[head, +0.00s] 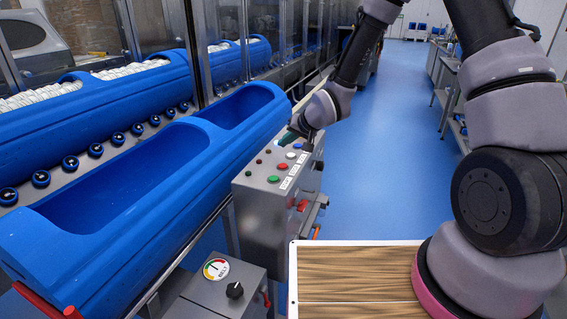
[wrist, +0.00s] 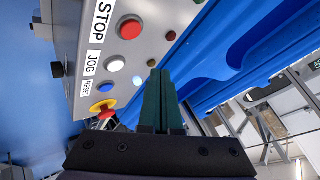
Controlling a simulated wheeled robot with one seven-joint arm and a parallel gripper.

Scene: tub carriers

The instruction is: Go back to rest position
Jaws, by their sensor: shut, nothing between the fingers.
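My gripper (head: 290,136) is above the far end of the grey control box in the head view, partly hidden by my wrist. In the wrist view my gripper (wrist: 160,75) shows its green fingers pressed together with nothing between them. The control box (head: 262,212) carries red, green, white and blue buttons. The wrist view shows the red STOP button (wrist: 130,28), the white JOG button (wrist: 115,63), the blue RESET button (wrist: 103,88) and a red knob on yellow (wrist: 103,108) near the fingers. I cannot tell whether the fingertips touch the panel.
A long empty blue tub (head: 60,255) lies left of the control box. Another blue carrier (head: 110,105) behind it holds white items beside rollers. A gauge box (head: 222,290) and a wood-topped surface (head: 350,275) are in front. The blue floor (head: 375,150) is open to the right.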

